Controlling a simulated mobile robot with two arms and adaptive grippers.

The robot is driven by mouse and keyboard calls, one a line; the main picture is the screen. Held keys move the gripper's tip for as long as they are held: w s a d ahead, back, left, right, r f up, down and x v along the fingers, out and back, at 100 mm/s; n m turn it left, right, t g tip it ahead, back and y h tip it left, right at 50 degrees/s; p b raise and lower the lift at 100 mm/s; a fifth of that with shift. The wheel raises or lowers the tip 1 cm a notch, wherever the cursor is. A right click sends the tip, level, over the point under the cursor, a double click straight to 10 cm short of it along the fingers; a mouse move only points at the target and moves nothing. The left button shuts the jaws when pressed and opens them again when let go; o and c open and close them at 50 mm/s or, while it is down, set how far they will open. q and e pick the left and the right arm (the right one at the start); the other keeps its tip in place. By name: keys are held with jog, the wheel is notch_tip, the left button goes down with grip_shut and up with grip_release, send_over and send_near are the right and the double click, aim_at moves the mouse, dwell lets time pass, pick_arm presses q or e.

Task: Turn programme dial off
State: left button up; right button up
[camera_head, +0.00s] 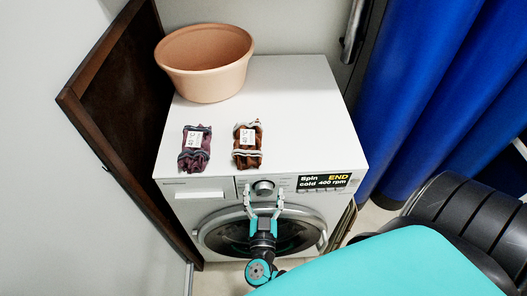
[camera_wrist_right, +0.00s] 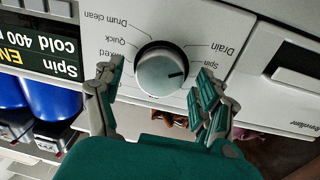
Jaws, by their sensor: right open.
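The programme dial (camera_head: 263,187) is a round silver knob on the front panel of the white washing machine (camera_head: 290,98). In the right wrist view the dial (camera_wrist_right: 162,70) has a dark mark on its face, pointing towards the side with the labels Spin and Drain. My right gripper (camera_head: 264,204) is open just in front of the dial. In the wrist view its two fingers (camera_wrist_right: 160,84) stand on either side of the knob, with gaps visible. The display (camera_head: 324,182) reads Spin, END, cold, 400 rpm. My left gripper is not in view.
A terracotta pot (camera_head: 205,84) and two bundled packs, one purple (camera_head: 194,150) and one brown (camera_head: 247,146), stand on the machine top. A dark wooden panel (camera_head: 122,95) is at the left, a blue curtain (camera_head: 425,80) at the right. The round door is below the dial.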

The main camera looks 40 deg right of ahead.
jog(key=shift+r, duration=0.1)
jog(key=shift+c, duration=0.5)
jog(key=c, duration=1.1)
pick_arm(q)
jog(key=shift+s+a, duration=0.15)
pick_arm(e)
jog(key=shift+o, duration=0.2)
